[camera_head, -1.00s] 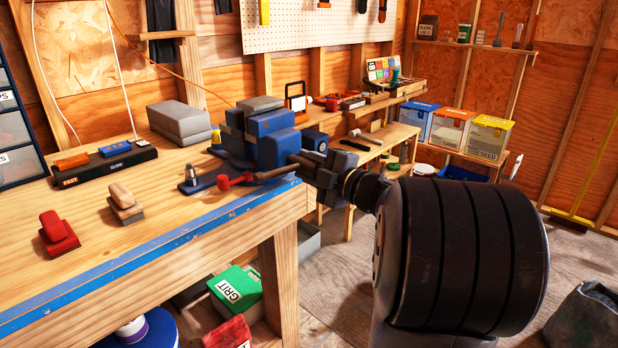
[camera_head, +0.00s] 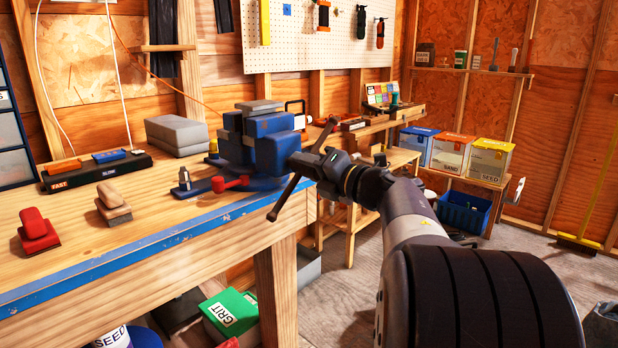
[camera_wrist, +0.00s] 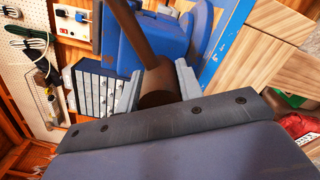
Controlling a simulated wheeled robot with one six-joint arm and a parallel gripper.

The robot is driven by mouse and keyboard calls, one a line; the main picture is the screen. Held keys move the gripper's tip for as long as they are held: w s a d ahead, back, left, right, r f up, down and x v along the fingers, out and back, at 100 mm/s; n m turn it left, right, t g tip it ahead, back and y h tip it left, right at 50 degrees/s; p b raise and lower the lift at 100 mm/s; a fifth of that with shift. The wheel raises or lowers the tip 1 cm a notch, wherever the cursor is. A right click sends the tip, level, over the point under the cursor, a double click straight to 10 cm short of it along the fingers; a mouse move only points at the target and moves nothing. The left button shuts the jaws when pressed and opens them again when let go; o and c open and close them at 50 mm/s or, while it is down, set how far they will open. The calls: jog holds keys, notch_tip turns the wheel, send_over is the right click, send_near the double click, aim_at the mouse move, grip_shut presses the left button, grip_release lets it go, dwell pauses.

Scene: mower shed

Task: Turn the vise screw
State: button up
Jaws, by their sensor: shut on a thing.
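The blue vise (camera_head: 272,148) stands at the corner of the workbench (camera_head: 130,262). Its dark vise screw (camera_head: 285,202) has a crossbar that slants from upper right to lower left, its low end hanging past the bench edge. My gripper (camera_head: 314,166) is at the vise's front, over the middle of the bar. In the wrist view my gripper's grey fingers (camera_wrist: 155,90) are shut around the screw's brown round head (camera_wrist: 158,84), and the bar runs up out of the frame. The far side of the head is hidden.
Red and tan sanding blocks (camera_head: 113,203) and a grey block (camera_head: 176,135) lie on the bench. Bins (camera_head: 452,152) stand on a low shelf behind my arm. Open floor lies to the right.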

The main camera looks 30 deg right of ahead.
jog(key=shift+r+n+b, duration=0.1)
jog(key=shift+n+b, duration=0.45)
jog(key=shift+n, duration=0.25)
jog(key=o, duration=1)
jog(key=shift+w+a, duration=0.1)
jog(key=p+v, duration=0.1)
jog(key=v, duration=0.9)
jog(key=shift+s, duration=0.4)
jog(key=shift+w, duration=0.1)
